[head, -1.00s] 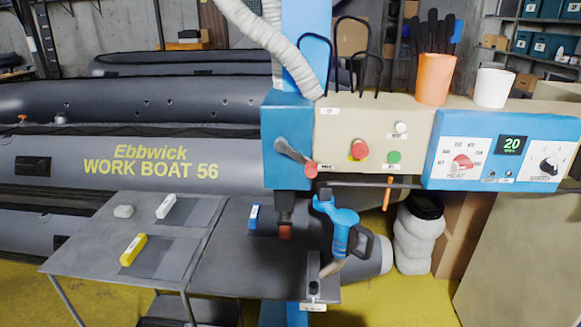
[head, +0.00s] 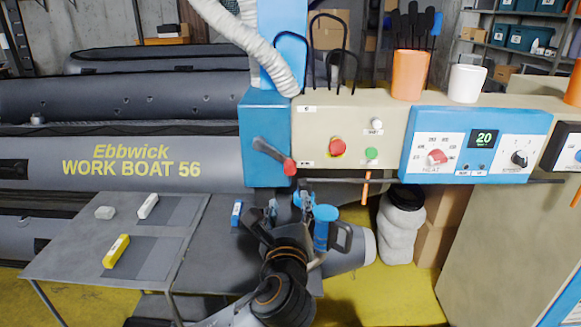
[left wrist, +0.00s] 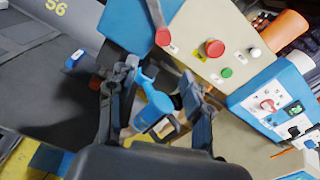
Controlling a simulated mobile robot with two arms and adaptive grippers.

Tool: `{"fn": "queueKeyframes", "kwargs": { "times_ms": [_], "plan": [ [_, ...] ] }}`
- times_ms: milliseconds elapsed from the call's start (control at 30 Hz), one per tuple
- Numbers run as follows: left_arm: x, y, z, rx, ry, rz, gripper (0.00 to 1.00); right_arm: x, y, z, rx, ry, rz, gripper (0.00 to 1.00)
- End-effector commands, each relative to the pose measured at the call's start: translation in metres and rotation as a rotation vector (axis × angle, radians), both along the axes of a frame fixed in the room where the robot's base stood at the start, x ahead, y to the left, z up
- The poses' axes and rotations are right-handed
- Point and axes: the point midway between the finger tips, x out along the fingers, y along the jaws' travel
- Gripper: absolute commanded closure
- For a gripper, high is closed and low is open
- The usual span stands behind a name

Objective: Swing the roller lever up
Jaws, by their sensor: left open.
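The roller lever (head: 271,154) is a dark grey arm with a red knob (head: 289,167), on the front of the blue machine head (head: 262,120). It slants down to the right. Its red knob also shows in the left wrist view (left wrist: 163,37). My left gripper (head: 286,206) is open, below the knob and apart from it, in front of the blue hot-air tool (head: 325,214). In the left wrist view the blue tool (left wrist: 153,98) shows between the open fingers; I cannot tell if they touch it. The roller area is mostly hidden by my arm. My right gripper is not in view.
A cream panel (head: 325,115) with red and green buttons and a blue heat panel (head: 475,142) are at the right. A grey table (head: 205,260) holds a yellow block (head: 117,251) and other small blocks. Grey boats (head: 130,100) lie behind.

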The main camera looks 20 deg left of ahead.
Motion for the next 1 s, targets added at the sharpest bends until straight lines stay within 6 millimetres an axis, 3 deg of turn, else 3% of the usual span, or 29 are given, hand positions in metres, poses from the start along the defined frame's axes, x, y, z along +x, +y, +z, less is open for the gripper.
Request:
{"fn": "queueKeyframes", "kwargs": {
  "times_ms": [100, 267, 700, 1000],
  "plan": [
    [0.003, 0.001, 0.010, 0.053, -0.015, 0.004, 0.50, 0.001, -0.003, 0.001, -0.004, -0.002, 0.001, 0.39],
    [0.022, 0.007, 0.011, 0.058, -0.012, 0.006, 0.50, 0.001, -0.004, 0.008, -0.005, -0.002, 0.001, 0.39],
    [0.108, 0.031, 0.011, 0.052, -0.012, 0.004, 0.50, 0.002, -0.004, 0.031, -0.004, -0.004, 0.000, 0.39],
    [0.132, 0.038, 0.009, 0.051, -0.012, 0.002, 0.50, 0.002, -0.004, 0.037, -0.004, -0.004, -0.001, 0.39]
  ]
}}
